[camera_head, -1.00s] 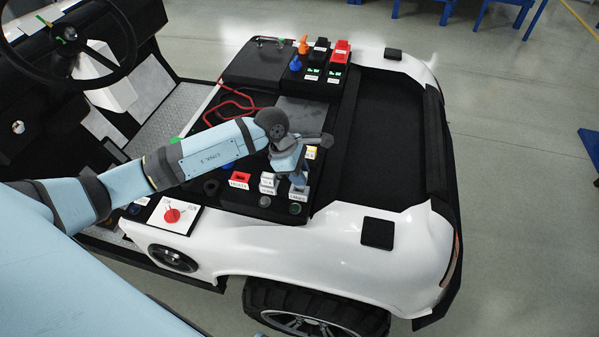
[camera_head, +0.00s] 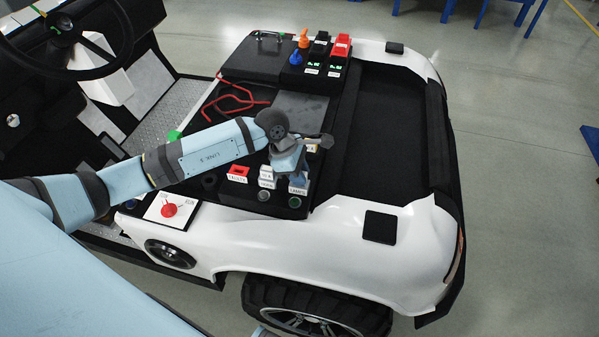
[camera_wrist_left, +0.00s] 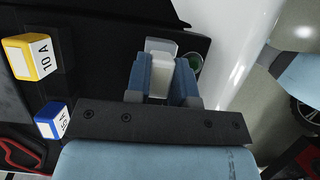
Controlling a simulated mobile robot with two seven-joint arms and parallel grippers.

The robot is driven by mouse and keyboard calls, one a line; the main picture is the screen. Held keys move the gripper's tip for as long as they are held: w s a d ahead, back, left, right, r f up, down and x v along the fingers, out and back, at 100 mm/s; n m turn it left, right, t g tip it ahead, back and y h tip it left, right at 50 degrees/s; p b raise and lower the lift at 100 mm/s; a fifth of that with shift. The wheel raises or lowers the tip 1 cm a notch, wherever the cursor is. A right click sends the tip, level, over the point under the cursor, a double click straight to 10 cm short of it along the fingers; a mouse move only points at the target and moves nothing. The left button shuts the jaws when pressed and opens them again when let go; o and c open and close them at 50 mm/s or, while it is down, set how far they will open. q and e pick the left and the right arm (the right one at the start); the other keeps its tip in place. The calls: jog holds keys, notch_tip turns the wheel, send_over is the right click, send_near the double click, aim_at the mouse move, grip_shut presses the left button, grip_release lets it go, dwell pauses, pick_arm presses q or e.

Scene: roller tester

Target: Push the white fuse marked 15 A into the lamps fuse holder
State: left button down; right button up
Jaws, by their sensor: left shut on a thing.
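My left gripper (camera_wrist_left: 166,82) is shut on a white fuse (camera_wrist_left: 159,80), which shows between its two blue-grey fingers in the wrist view. The fuse's marking is not visible. In the head view my left gripper (camera_head: 297,178) points down over the front right of the black panel, just behind the lamps label (camera_head: 298,190). The lamps holder is mostly hidden by the gripper. A light grey piece (camera_wrist_left: 160,46) lies just beyond the fingertips, and I cannot tell whether the fuse touches or sits in a holder. My right gripper is not in view.
A yellow 10 A fuse (camera_wrist_left: 33,57) and a blue fuse (camera_wrist_left: 51,121) stand beside the gripper in the wrist view. A round green-rimmed part (camera_head: 295,202) is close in front.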

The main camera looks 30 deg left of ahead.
pick_arm(q)
jog(key=shift+f, duration=0.35)
jog(key=c, duration=0.9)
grip_release()
jog(key=shift+r, duration=0.15)
jog(key=b+v, duration=0.1)
jog(key=v, duration=1.2)
jog(key=shift+a+r, duration=0.2)
jog(key=shift+r, duration=0.1)
jog(key=shift+s, duration=0.1)
